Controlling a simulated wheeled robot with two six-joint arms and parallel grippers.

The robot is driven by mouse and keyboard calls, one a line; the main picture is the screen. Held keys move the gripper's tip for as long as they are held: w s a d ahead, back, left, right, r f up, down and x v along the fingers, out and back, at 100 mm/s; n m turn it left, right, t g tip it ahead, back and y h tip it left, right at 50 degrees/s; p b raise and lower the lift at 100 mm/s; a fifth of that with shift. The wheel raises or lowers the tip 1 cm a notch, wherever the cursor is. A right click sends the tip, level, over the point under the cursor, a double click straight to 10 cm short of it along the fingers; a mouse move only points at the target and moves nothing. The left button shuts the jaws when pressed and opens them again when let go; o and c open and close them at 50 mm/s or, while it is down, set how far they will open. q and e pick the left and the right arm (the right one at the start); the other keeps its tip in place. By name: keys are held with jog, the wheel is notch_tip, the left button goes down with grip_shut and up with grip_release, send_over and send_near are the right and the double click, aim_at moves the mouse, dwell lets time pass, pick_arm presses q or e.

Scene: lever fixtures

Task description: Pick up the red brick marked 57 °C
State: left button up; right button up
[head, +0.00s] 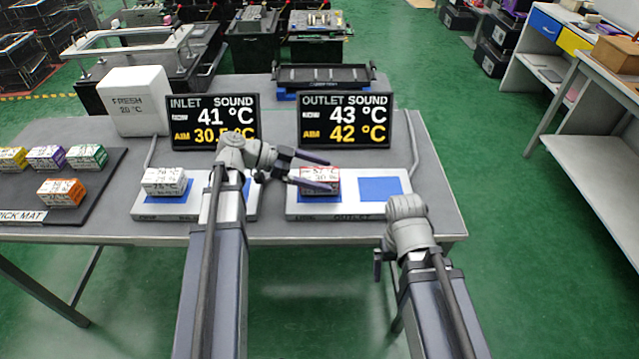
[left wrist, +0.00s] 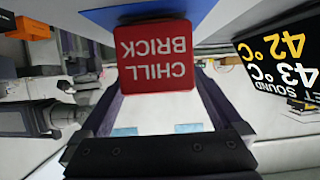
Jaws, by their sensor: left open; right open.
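The red brick (head: 320,179) sits on the outlet plate (head: 299,208), on its left part. Its pale top carries small print too fine to read surely in the head view. In the left wrist view the red brick (left wrist: 157,58) shows a red face reading CHILL BRICK upside down. My left gripper (head: 327,174) is open, its fingers reaching from the left to either side of the brick. In the left wrist view its fingers (left wrist: 165,98) flank the brick's near end; contact cannot be told. My right gripper (head: 379,264) is low at the table's front edge, away from the brick.
A pale brick (head: 163,182) sits on the inlet plate (head: 150,210). Several coloured bricks lie on the brick mat (head: 105,180). A blue patch (head: 381,189) on the outlet plate is bare.

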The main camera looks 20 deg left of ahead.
aim_at(331, 177)
pick_arm(q)
jog(key=x, duration=0.3)
jog(key=shift+f+b, duration=0.15)
jog(key=shift+b, duration=0.25)
grip_shut()
dwell(0.4)
